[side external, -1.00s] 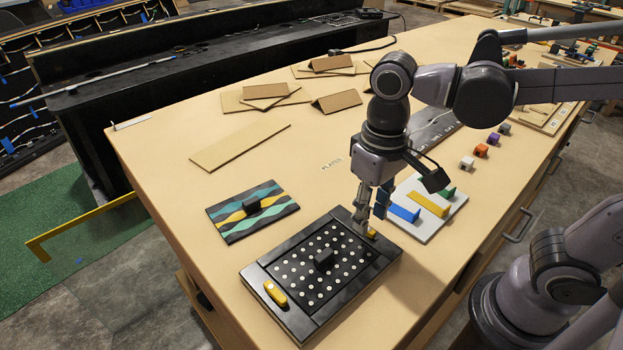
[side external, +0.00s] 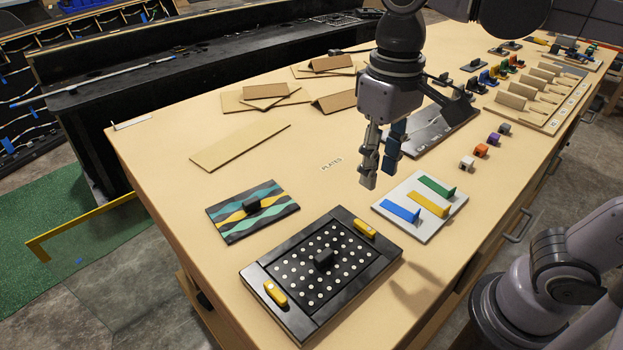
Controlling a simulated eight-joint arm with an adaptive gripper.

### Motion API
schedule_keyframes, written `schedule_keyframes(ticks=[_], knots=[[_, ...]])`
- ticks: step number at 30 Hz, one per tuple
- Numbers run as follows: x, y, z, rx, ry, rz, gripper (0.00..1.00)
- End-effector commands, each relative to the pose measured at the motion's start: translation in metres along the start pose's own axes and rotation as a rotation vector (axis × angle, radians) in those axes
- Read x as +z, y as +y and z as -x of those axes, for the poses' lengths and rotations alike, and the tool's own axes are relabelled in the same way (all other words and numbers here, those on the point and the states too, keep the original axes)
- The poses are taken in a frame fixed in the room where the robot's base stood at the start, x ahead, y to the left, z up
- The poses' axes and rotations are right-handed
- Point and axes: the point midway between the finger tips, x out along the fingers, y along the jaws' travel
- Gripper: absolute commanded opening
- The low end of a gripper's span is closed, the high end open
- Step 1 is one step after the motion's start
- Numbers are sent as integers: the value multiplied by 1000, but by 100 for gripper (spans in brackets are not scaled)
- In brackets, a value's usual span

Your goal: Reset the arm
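My gripper (side external: 377,181) hangs in the air above the table, pointing down, behind the black console. Its grey finger and its blue finger stand a little apart, with nothing visible between them. The black LED console (side external: 313,318) lies flat on the table, with rows of white dots and a small black knob (side external: 323,259) in the middle. A yellow handle (side external: 275,293) sits on its left edge and another yellow piece (side external: 365,228) on its far right edge. My gripper is clear of both.
A patterned plate (side external: 232,228) with a black block lies left of the console. A white plate (side external: 418,234) with blue, yellow and green bars lies right. Small coloured cubes (side external: 480,151), brown boards (side external: 240,147) and a tool rack (side external: 545,95) stand farther back.

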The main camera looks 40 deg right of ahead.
Motion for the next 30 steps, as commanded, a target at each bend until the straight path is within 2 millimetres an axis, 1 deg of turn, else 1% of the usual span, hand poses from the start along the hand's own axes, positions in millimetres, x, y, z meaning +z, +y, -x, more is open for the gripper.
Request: schedule_keyframes(ticks=[4, 7, 8, 12, 15, 18, 22, 30], knots=[[-1, 2, -3, -5, 11, -1, 35], [-8, 14, -19, -27, 75, -5, 35], [-11, 20, -26, -36, 106, -6, 35], [-28, 53, -66, -62, 302, -5, 35], [-35, 77, -89, -52, 438, 0, 35], [-39, 95, -104, -29, 541, 6, 35], [-41, 106, -113, -8, 612, 13, 35], [-41, 108, -113, -4, 622, 16, 35]])
